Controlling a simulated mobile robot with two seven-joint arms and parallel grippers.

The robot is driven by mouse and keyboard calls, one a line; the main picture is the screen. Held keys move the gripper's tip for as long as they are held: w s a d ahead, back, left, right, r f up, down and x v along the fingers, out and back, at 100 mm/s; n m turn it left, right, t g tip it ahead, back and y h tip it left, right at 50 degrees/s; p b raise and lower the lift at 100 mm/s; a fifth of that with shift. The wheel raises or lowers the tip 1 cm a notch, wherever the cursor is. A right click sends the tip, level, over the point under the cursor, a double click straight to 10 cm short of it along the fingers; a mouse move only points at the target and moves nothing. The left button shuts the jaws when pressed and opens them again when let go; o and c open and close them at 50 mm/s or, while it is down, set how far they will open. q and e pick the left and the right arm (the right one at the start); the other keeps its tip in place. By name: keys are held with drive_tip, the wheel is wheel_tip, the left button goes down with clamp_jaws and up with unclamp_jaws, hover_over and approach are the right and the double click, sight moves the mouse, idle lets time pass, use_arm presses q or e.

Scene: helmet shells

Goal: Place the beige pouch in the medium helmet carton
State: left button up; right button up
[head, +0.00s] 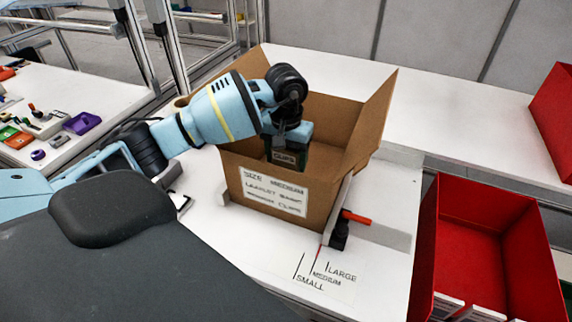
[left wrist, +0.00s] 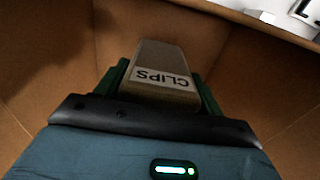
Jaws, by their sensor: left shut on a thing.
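The open cardboard carton (head: 235,179) stands on the white table with its flaps up; its label reads "SIZE MEDIUM" above further lines. My left gripper (head: 286,150) reaches down inside the carton. It is shut on the beige pouch (left wrist: 161,72), which carries a "CLIPS" label and sits between the green fingers in the left wrist view. In the head view the pouch (head: 284,158) shows only as a small labelled patch below the gripper. I cannot tell whether it touches the carton floor. My right gripper is not in view.
Table marks (head: 325,275) read small, medium and large. A red-handled tool (head: 356,217) lies by the carton's right side. A red bin (head: 478,245) stands at the right, another (head: 556,120) farther back. The table behind the carton is clear.

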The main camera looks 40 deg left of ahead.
sight(286, 166)
use_arm(q)
drive_tip(key=shift+f, duration=1.35)
drive_tip(key=shift+f, duration=0.1)
drive_tip(key=shift+f, duration=0.15)
drive_tip(key=o, duration=1)
wheel_tip(286, 166, up, 12)
drive_tip(key=shift+r, duration=0.25)
